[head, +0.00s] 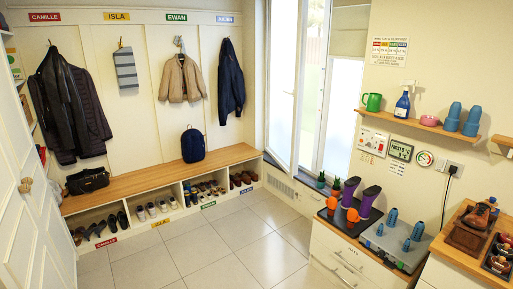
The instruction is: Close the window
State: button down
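The tall white window (313,85) is in the back right corner, beyond the end of the bench. Its left sash (281,85) looks swung inward at an angle, with a clear gap to its right showing the outdoors. A small handle shows near the sash's right edge. To the right of the gap is a frosted pane (344,105) with a beige blind (350,30) above it. My gripper is not in view.
A wooden bench (140,182) with shoe cubbies runs along the back wall. A white cabinet with boots on a black tray (338,226) stands below and right of the window. A white door is at left. The tiled floor (205,250) is clear.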

aim_at(286, 21)
jog(key=i, duration=2.2)
jog(key=i+l+u, duration=0.1)
jog(key=i, duration=0.95)
jog(key=i+l, duration=0.1)
jog(key=i, duration=1)
jog(key=i+u, duration=0.25)
jog(key=i, duration=0.2)
